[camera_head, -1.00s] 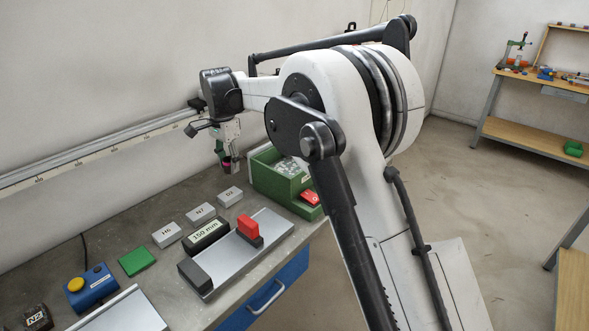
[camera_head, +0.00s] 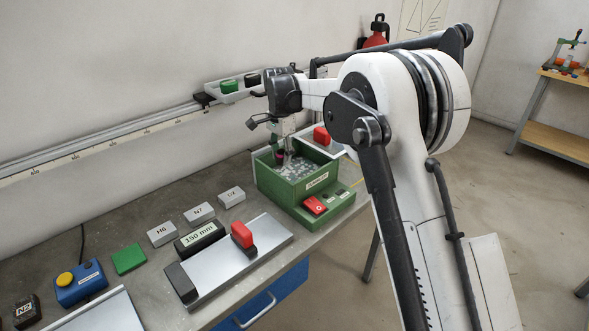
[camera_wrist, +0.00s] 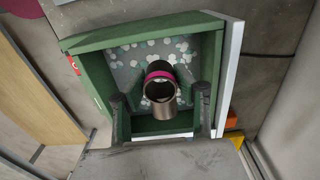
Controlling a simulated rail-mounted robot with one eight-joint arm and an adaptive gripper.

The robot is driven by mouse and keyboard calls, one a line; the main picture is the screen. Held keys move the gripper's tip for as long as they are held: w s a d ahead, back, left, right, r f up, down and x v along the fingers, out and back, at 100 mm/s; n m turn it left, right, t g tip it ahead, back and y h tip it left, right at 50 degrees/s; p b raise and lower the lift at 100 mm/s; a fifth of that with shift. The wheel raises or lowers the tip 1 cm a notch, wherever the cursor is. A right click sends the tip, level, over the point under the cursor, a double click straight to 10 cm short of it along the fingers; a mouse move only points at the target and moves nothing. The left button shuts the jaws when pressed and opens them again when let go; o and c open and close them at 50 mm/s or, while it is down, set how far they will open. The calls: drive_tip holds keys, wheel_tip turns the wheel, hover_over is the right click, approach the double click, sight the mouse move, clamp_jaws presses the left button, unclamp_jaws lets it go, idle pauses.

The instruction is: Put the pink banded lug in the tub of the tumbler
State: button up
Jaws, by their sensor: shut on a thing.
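The tumbler (camera_head: 322,208) is a green machine with a square open tub (camera_head: 268,177) and a red switch on its front; light pebble-like media lie on the tub floor. My gripper (camera_head: 282,155) hangs over the tub, pointing down. In the wrist view my gripper (camera_wrist: 160,102) is shut on the pink banded lug (camera_wrist: 161,88), a dark hollow cylinder with a pink ring. In that view the lug lies within the outline of the tub walls (camera_wrist: 140,40). I cannot tell how far it is above the media.
Grey blocks marked H6 (camera_head: 161,235), N7 (camera_head: 199,214) and another (camera_head: 231,197) stand left of the tumbler. A metal plate (camera_head: 215,268) carries a red-topped slider (camera_head: 243,237). A shelf (camera_head: 232,92) hangs on the wall behind. A red object (camera_head: 321,137) stands just behind the tub.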

sight(294, 176)
drive_tip(key=d, duration=0.1)
drive_tip(key=w+d+f, duration=0.1)
drive_tip(key=d+f, duration=0.1)
drive_tip(key=shift+w+d+f, duration=0.2)
drive_tip(key=shift+w+d, duration=0.15)
drive_tip(key=shift+d, duration=0.05)
drive_tip(key=shift+f, duration=2)
drive_tip(key=shift+f, duration=0.2)
drive_tip(key=o, duration=1.2)
drive_tip(key=shift+r, duration=0.15)
